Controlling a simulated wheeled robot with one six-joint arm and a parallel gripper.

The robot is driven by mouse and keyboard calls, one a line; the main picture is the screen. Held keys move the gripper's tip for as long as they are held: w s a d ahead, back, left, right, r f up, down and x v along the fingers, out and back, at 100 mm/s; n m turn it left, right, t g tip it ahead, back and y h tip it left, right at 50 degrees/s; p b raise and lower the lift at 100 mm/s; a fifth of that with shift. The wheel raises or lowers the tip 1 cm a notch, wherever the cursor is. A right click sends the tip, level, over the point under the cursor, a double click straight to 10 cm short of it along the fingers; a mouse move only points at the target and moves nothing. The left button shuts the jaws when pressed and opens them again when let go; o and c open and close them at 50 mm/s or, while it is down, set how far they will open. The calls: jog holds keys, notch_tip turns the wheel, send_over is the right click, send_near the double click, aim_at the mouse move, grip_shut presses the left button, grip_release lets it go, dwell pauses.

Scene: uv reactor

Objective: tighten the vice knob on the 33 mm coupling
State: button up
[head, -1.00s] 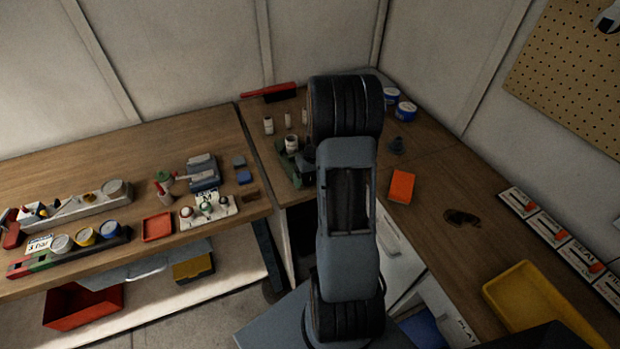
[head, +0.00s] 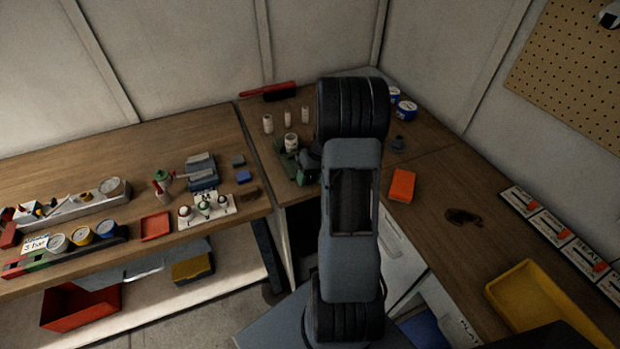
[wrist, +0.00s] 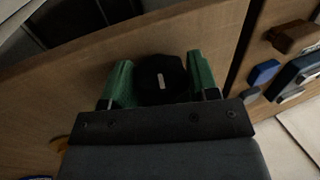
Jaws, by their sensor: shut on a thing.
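The vice knob (wrist: 158,72) is a dark round cap with a small pale mark in the wrist view. My gripper (wrist: 160,82) is shut on it, with a green finger on each side. In the head view the green vice (head: 284,163) stands on the bench near the corner, left of my arm. The pale coupling (head: 291,141) shows upright at the vice. My gripper and the knob are mostly hidden behind my arm there. The coupling is not visible in the wrist view.
Several pale cylinders (head: 267,124) stand behind the vice, and a red-handled brush (head: 279,92) lies by the wall. An orange box (head: 402,185) lies right of my arm. A blue block (head: 243,177) and grey blocks sit on the left bench. The right bench has free room.

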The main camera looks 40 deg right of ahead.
jog(key=o, duration=0.9)
jog(key=b+v, duration=0.1)
jog(key=v, duration=1.3)
